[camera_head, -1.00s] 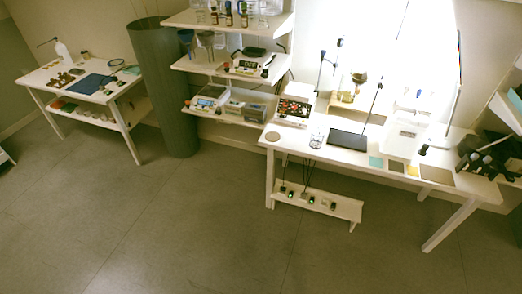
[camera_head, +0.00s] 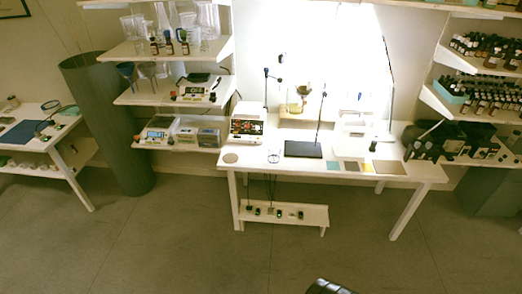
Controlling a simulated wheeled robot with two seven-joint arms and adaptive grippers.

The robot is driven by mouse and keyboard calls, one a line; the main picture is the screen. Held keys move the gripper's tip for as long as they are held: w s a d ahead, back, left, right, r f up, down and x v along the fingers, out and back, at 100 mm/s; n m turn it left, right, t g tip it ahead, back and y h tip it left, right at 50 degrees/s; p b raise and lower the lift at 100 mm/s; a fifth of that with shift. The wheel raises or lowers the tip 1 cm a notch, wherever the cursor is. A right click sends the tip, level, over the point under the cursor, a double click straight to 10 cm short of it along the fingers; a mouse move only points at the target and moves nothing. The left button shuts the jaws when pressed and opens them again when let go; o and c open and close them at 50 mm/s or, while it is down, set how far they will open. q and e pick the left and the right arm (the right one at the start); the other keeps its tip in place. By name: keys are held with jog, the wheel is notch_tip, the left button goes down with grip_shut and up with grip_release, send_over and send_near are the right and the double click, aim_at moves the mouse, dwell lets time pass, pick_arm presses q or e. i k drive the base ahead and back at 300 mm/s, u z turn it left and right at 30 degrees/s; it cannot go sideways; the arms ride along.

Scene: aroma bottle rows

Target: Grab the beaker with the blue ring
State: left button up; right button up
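A small clear glass beaker (camera_head: 273,156) stands on the white table (camera_head: 240,172), left of a black plate. I cannot make out a blue ring on it at this size. More clear glassware (camera_head: 205,18) stands on the upper left shelves, with a bluish piece (camera_head: 168,36) among it. Which vessel is the beaker with the blue ring, I cannot tell. A dark, shiny piece shows at the bottom edge, right of the middle; it looks like part of my arm. No gripper fingertips are in view.
A black plate (camera_head: 303,149) with a stand, a control box (camera_head: 247,124) and coloured squares (camera_head: 334,166) are on the table. A grey cylinder (camera_head: 110,125) stands left of the shelves. Bottle shelves (camera_head: 480,92) are at right. The floor in front (camera_head: 180,240) is clear.

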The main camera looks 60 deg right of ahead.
aim_at(274, 153)
jog(key=z, duration=0.15)
jog(key=i, duration=1.9)
jog(key=z, duration=0.8)
jog(key=i, duration=0.95)
jog(key=z, duration=1.65)
jog(key=i, duration=0.75)
jog(key=z, duration=0.75)
